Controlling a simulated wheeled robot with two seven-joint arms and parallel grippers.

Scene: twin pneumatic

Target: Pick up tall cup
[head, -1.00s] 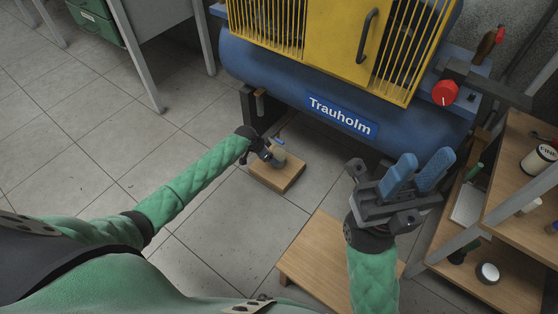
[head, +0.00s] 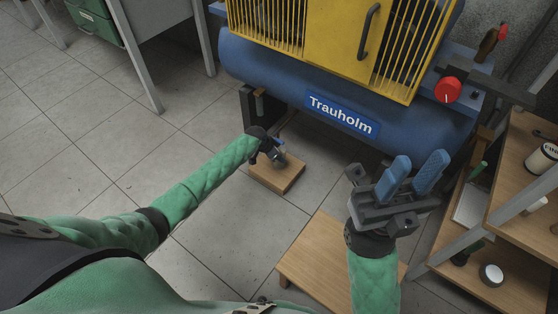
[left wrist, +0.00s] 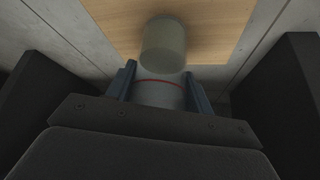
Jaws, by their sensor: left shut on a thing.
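A pale grey cup with a thin red band (left wrist: 160,94) stands between the two blue fingers of my left gripper (left wrist: 161,88) in the left wrist view. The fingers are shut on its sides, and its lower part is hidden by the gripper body. I take it as the tall cup. A second, grey-green cylinder (left wrist: 164,44) shows just beyond it over the wooden board. In the head view my left gripper (head: 273,152) is low over the board and largely hides what it holds. My right gripper (head: 410,178) is open and empty, with its blue fingers raised and apart.
The small wooden board (head: 290,181) lies on the tiled floor before the blue Trauholm compressor (head: 410,126). A wooden stool (head: 318,262) is nearer me. Wooden shelves (head: 520,255) with jars stand at right. Bare floor lies left of the board.

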